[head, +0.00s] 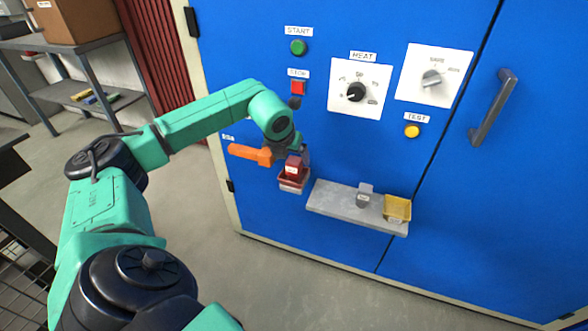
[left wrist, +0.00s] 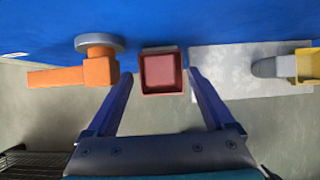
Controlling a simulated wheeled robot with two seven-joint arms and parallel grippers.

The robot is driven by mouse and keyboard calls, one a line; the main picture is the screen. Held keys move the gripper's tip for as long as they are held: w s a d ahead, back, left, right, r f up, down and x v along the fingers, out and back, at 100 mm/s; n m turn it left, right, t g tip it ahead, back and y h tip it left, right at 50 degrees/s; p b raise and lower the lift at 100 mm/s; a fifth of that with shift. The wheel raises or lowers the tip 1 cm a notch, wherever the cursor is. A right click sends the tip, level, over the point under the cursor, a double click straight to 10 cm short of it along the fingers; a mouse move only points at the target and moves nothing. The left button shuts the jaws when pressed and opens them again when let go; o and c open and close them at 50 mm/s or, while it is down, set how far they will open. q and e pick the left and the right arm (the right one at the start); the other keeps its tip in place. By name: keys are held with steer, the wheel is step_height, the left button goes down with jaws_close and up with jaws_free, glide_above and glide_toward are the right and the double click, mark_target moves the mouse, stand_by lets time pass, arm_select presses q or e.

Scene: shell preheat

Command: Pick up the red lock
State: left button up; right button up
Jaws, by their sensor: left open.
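The red lock (head: 294,166) is a dark red block with a small pale label. It stands in a small red tray (head: 292,186) on the front of the blue cabinet. In the left wrist view the lock (left wrist: 160,71) shows from above as a red square, with the tray's edges around it hard to separate. My left gripper (left wrist: 162,76) is open, its two fingers pointing at the lock, one on each side; contact cannot be told. In the head view my left gripper (head: 289,151) partly hides the lock's top. My right gripper is out of view.
An orange handle (head: 247,153) juts out just left of the lock. A grey shelf (head: 335,203) with a grey piece (head: 364,194) and a yellow tray (head: 397,208) is to the right. Buttons and dials are above on the blue cabinet (head: 240,45).

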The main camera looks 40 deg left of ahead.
mark_target(294, 160)
arm_select(q)
steer(key=x, duration=0.4)
steer(key=shift+f, duration=0.1)
jaws_close()
